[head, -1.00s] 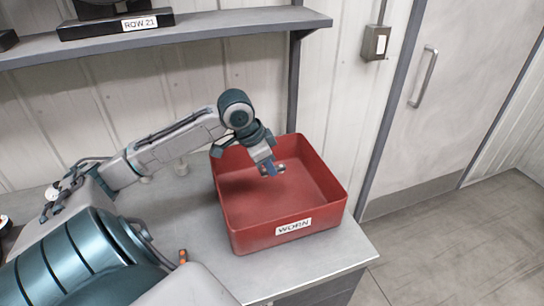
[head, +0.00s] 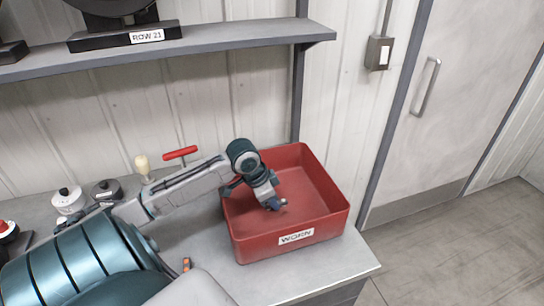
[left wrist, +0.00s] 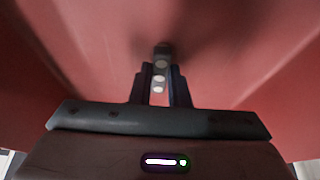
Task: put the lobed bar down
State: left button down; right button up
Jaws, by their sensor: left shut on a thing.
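My left gripper (head: 274,204) reaches down inside the red bin (head: 258,250), whose front label reads WORN. In the left wrist view my left gripper (left wrist: 160,92) is shut on the lobed bar (left wrist: 161,68), a small dark grey piece with pale round spots. The bar sticks out past the fingertips over the red bin surface. In the head view the bar is mostly hidden by the gripper, and I cannot tell whether it touches the bin floor. My right gripper is not in view.
The bin stands near the right end of the grey bench (head: 345,268). A shelf (head: 225,38) with a ROW 21 stand (head: 125,38) runs above. A red-handled tool (head: 180,153) and pots (head: 68,198) stand behind my arm. The rest of the bin looks empty.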

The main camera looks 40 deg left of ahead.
pick_arm(q)
jog(key=c, duration=1.4)
grip_release()
jog(key=shift+f, duration=0.1)
jog(key=shift+c, duration=0.2)
jog(key=shift+o, duration=0.3)
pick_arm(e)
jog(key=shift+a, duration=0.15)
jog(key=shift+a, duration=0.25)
